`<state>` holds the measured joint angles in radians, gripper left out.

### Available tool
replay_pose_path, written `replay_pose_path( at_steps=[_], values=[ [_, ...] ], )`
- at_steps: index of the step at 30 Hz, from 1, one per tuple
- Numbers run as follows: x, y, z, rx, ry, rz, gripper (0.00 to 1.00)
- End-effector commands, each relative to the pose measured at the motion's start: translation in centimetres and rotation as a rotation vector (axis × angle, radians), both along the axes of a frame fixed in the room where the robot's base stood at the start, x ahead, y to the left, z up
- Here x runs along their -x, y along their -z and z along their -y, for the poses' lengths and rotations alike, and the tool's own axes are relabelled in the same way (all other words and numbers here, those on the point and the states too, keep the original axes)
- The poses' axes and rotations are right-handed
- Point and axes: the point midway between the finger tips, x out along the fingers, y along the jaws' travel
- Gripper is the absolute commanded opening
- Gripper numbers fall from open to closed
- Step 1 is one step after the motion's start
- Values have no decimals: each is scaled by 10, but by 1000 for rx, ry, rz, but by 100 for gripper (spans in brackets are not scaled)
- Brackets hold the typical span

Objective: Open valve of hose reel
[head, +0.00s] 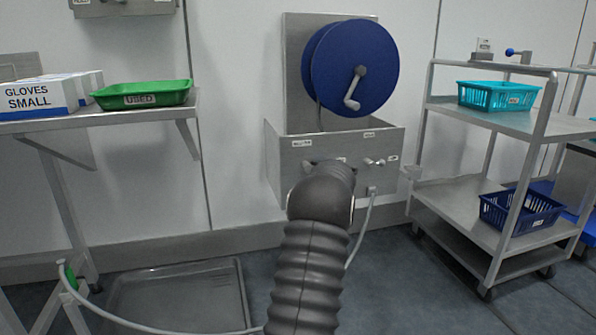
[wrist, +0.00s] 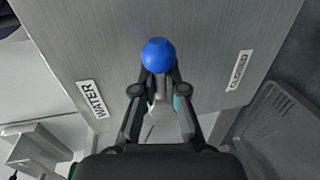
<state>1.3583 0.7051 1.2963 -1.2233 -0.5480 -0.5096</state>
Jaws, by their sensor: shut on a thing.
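The hose reel (head: 352,68) is a blue drum with a grey crank, on a steel back plate on the wall. Below it is a steel box (head: 282,168) with small labels and fittings on its front. My arm covers part of that front, and my gripper is hidden there in the head view. In the wrist view my gripper (wrist: 160,88) is shut on the valve lever, whose round blue knob (wrist: 158,55) shows just beyond the fingertips. A WATER label (wrist: 89,98) is left of the lever and a CLOSED label (wrist: 239,71) is right of it.
A hose (head: 366,225) drops from the box and runs along the floor to a green nozzle (head: 70,277). A shelf (head: 100,118) with a green tray (head: 143,94) is at left. A cart (head: 455,210) with baskets stands close at right. A floor tray (head: 180,297) lies at lower left.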

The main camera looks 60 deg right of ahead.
Motion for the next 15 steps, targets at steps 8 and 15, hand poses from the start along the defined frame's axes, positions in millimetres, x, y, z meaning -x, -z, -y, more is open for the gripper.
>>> replay_pose_path(
  at_steps=[8, 15],
  values=[
    [10, 0, 4, 13, 13, -16, 0],
    [9, 0, 4, 13, 12, -16, 0]
  ],
)
